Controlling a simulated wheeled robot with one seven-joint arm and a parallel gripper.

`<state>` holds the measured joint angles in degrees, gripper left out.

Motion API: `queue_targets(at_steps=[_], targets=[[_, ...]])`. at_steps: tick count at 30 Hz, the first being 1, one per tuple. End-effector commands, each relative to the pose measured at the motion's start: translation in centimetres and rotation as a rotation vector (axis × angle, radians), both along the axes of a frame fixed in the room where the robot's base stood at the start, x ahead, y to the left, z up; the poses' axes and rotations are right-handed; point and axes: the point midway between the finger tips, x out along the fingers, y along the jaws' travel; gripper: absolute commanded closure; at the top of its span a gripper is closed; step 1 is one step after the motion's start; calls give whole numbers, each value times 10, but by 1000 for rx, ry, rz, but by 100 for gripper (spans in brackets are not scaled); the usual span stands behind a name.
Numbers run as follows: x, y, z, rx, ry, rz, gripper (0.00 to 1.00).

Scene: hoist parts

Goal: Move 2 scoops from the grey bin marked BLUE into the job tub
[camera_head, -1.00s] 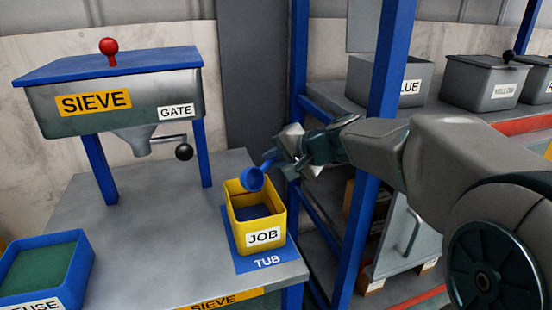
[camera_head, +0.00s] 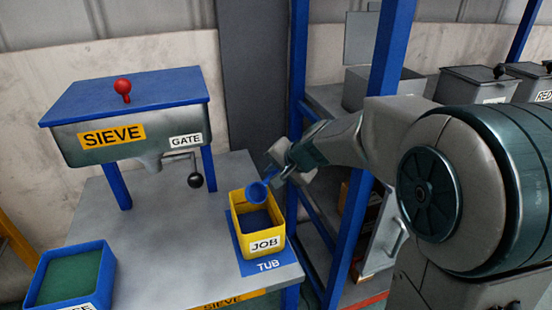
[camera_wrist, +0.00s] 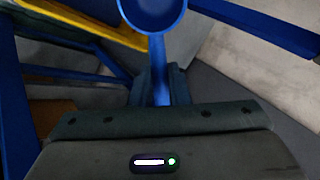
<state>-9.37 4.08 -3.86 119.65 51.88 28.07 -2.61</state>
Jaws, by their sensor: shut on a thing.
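My gripper (camera_head: 279,168) is shut on the handle of a blue scoop (camera_head: 259,193). In the wrist view the scoop (camera_wrist: 153,14) points away from the fingers. The tub holds dark blue material (camera_head: 255,220) and stands on a blue TUB mat (camera_head: 273,264). The grey bin (camera_head: 355,88) stands on the shelf behind the blue post, its label hidden now.
The SIEVE hopper (camera_head: 130,140) with its GATE lever (camera_head: 195,181) stands left of the tub. A blue refuse tub (camera_head: 105,275) is at the front left. A blue rack post (camera_head: 386,60) stands close to my arm. More lidded grey bins (camera_head: 475,85) line the shelf.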

Motion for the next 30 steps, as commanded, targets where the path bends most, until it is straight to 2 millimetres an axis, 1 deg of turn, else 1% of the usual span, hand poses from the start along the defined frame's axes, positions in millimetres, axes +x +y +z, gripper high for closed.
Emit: queue_targets(at_steps=[1, 30], targets=[[0, 1, 8, -11, 11, -1, 100], [-1, 0, 15, -199, 159, -52, 100]])
